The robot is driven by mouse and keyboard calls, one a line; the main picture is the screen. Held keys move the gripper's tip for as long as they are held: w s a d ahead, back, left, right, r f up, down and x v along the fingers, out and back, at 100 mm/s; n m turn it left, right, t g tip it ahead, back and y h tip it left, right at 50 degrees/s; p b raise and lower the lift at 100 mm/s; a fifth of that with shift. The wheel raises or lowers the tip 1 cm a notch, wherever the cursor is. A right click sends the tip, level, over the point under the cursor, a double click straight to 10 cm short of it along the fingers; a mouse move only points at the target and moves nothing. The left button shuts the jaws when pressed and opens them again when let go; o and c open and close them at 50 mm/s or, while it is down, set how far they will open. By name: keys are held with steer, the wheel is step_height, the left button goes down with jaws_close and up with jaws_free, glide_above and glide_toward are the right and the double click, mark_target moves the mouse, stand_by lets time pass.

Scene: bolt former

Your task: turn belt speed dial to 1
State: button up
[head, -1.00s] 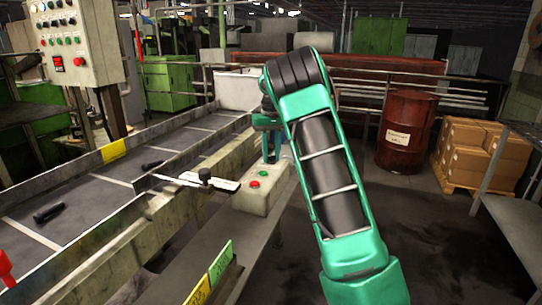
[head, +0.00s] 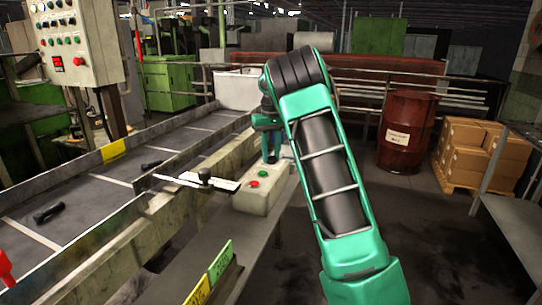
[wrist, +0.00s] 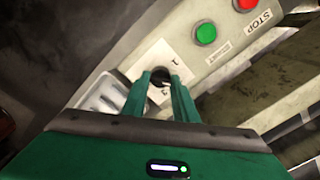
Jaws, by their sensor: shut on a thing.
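The belt speed dial (wrist: 159,76) is a small dark knob on a white label plate in the wrist view. A "1" shows on the plate above the knob and what looks like a "3" below it. My gripper (wrist: 160,82) has its two green fingers shut on the dial from either side. The fingers hide much of the knob, so its pointer setting cannot be made out. In the head view my gripper (head: 270,155) is down at the far end of the grey control box (head: 262,192), and the dial is hidden there.
A green button (wrist: 206,33) and a red STOP button (wrist: 246,4) sit on the box beside the dial. The conveyor belt (head: 85,205) with dark bolts runs along the left. A red drum (head: 405,135) and stacked cartons (head: 470,150) stand at the back right.

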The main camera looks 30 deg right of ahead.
mark_target(271, 158)
stand_by(0.4)
steer(key=o, duration=1.1)
steer(key=shift+c, duration=0.2)
steer(key=shift+r, duration=0.1)
steer(key=shift+r, duration=0.7)
step_height(271, 158, up, 9)
steer(key=shift+c, duration=0.2)
